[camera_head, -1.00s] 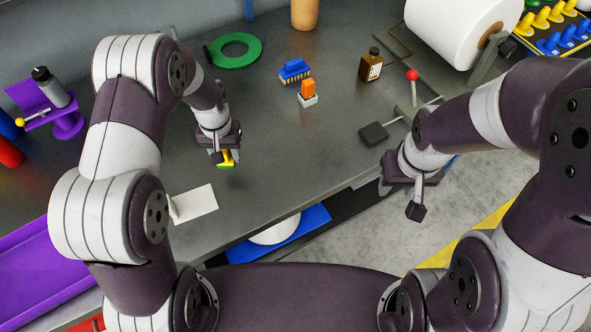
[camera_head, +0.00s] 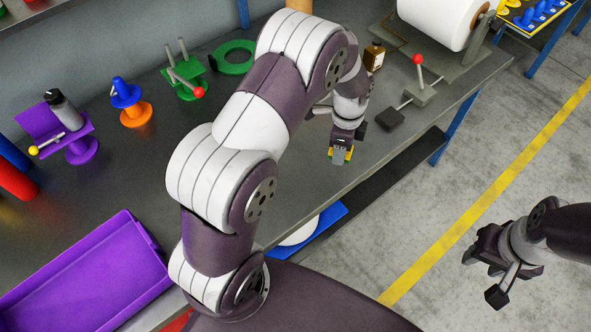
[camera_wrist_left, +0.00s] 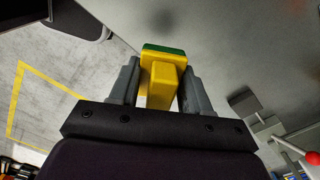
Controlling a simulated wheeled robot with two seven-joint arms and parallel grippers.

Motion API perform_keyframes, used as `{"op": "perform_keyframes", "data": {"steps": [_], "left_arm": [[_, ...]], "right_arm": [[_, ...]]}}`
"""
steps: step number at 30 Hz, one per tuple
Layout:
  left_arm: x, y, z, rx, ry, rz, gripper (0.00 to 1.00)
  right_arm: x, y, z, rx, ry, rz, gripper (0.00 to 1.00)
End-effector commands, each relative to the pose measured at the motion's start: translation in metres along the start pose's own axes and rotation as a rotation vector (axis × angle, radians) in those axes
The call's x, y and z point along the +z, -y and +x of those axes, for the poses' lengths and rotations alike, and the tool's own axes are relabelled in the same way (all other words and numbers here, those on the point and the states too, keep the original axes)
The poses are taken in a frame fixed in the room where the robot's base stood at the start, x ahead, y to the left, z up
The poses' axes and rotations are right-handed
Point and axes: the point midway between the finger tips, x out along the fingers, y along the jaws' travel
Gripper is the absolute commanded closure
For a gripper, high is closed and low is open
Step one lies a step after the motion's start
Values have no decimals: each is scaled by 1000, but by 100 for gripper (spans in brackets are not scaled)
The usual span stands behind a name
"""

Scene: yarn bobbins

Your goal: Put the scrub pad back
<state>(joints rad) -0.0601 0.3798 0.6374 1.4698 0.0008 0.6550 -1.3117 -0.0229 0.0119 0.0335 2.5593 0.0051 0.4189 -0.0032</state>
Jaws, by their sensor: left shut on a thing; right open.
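The scrub pad (camera_wrist_left: 163,72) is a yellow block with a green layer. In the left wrist view it sits between the two grey fingers of my left gripper (camera_wrist_left: 155,88), which is shut on it. In the head view the left gripper (camera_head: 341,150) holds the pad (camera_head: 349,154) over the front part of the grey bench (camera_head: 100,190); I cannot tell how high above it. My right gripper (camera_head: 490,258) is open and empty over the concrete floor, off the bench at the lower right.
A brown bottle (camera_head: 374,56), a red-knobbed lever device (camera_head: 420,90) and a white roll (camera_head: 440,20) stand beyond the left gripper. A purple tray (camera_head: 90,280), purple stand (camera_head: 80,148), orange-based stand (camera_head: 136,115) and green ring (camera_head: 233,57) are on the left. My left arm hides the middle bench.

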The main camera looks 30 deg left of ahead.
Motion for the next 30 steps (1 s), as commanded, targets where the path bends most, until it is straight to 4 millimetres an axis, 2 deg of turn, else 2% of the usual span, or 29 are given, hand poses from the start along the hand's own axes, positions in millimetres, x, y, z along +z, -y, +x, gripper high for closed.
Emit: {"op": "perform_keyframes", "data": {"steps": [1,4,7,9,11,18,21,24,30], "left_arm": [[-3,1,-3,-2,0,135,81],[-8,3,-10,-2,0,390,81],[-9,3,-13,0,0,538,81],[-2,2,-11,2,0,582,81],[12,0,-4,4,0,592,81],[81,-9,37,3,-1,588,81],[97,-10,49,1,-1,591,81],[104,-11,57,2,-1,592,81],[105,-12,91,2,-1,593,81]], "right_arm": [[0,0,2,0,0,0,57],[0,0,3,0,0,0,57],[1,0,3,0,0,0,57],[0,0,0,0,0,0,57],[0,0,-3,0,0,0,57],[-2,0,-17,0,0,0,57],[-2,0,-19,0,0,0,57],[-2,0,-20,0,0,0,57],[-3,0,-26,0,0,0,57]]}}
